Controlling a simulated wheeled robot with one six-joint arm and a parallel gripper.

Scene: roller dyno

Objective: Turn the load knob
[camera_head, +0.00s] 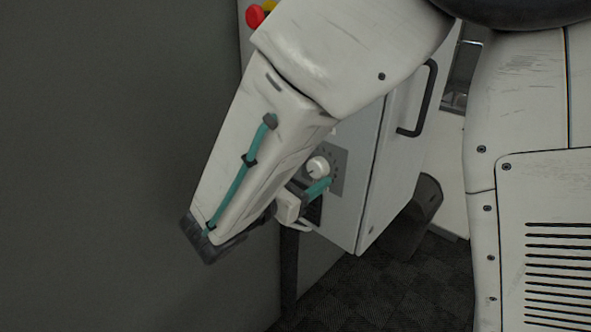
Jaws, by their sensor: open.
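The load knob (318,167) is a round, pale knob with a dark pointer mark. It sits on a grey dial plate (338,170) with tick marks, on the front of a light grey cabinet (366,165). My gripper (303,214) is open and partly hidden behind my forearm. It is just below and left of the knob in the picture. No contact with the knob is visible, and the exact gap in depth cannot be told. The knob's face is in plain view.
A red button (255,16) on a yellow base (269,6) is at the cabinet's upper left. A black handle (419,98) sticks out on the cabinet's right side. A dark grey wall (110,150) fills the left. Dark checkered floor (390,290) shows below.

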